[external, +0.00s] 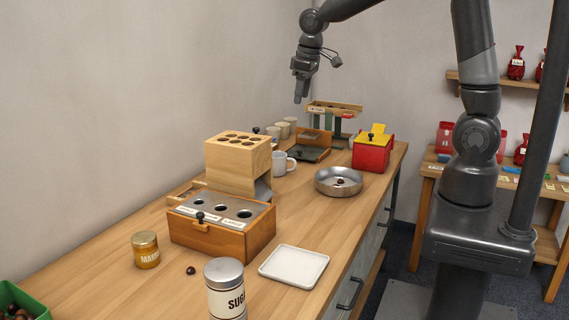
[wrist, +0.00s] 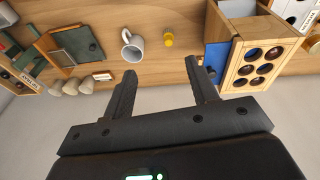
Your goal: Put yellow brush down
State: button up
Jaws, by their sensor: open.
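My gripper (external: 299,97) is raised high above the back of the wooden table in the external view. In the wrist view its two fingers (wrist: 161,67) are spread apart with nothing between them. A small yellow object (wrist: 167,40) stands on the table beyond the fingertips, between the white mug (wrist: 132,45) and the wooden block with holes (wrist: 252,64). It may be the yellow brush, but it is too small to tell. I cannot make it out in the external view.
The block stands behind a wooden box with a metal top (external: 246,229). A metal bowl (external: 318,183), a red box (external: 371,155) and several cups (external: 283,130) are towards the back. A white tray (external: 265,264), a jar (external: 145,251) and a sugar tin (external: 225,281) are in front.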

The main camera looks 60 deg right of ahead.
jog(key=s+r+t, duration=0.1)
jog(key=s+r, duration=0.2)
jog(key=s, duration=0.9)
jog(key=s+r+m+t, duration=0.1)
jog(key=s+r+t, duration=0.1)
jog(key=s, duration=1.1)
jog(key=shift+s+d+r+y, duration=0.2)
jog(key=shift+r+y, duration=0.1)
jog(key=shift+r, duration=0.3)
